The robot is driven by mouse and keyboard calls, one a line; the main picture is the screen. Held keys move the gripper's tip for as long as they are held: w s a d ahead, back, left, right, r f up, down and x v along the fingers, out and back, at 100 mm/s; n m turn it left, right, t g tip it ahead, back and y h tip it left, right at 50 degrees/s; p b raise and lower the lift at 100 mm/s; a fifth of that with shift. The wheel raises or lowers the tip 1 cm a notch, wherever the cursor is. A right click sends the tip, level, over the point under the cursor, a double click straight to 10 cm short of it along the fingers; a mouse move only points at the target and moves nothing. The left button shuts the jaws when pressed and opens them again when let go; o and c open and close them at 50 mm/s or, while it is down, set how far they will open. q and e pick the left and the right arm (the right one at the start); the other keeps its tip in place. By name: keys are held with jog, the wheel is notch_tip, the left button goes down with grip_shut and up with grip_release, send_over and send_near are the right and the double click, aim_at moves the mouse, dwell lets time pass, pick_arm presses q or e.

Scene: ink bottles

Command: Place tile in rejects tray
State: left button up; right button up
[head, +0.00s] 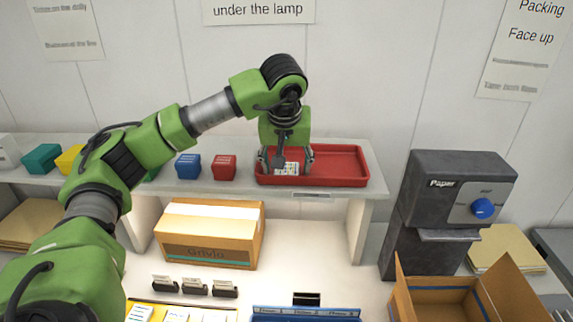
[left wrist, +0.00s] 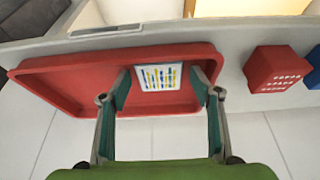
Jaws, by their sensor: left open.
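The tile (left wrist: 158,77) is a white square with small blue and yellow marks. It lies in the red rejects tray (head: 342,163) on the shelf, towards the tray's left part in the head view. The tile shows in the head view (head: 287,168) under my left gripper (head: 286,158). In the left wrist view my left gripper (left wrist: 160,82) is open, with its fingers apart on either side of the tile. The tray (left wrist: 70,80) fills much of that view. My right gripper is not in view.
A red box (head: 224,167) and a blue box (head: 188,166) stand left of the tray on the shelf (head: 240,192). Below are a cardboard box (head: 210,233) and a yellow tray with tiles (head: 222,315). A dark paper machine (head: 425,190) stands right, behind an open carton (head: 440,300).

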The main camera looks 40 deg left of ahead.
pick_arm(q)
jog(key=shift+r, duration=0.15)
jog(key=b+v, duration=0.1)
jog(key=v, duration=0.4)
jog(key=shift+w+d+b, duration=0.1)
jog(key=shift+b, duration=0.2)
jog(key=v, duration=0.7)
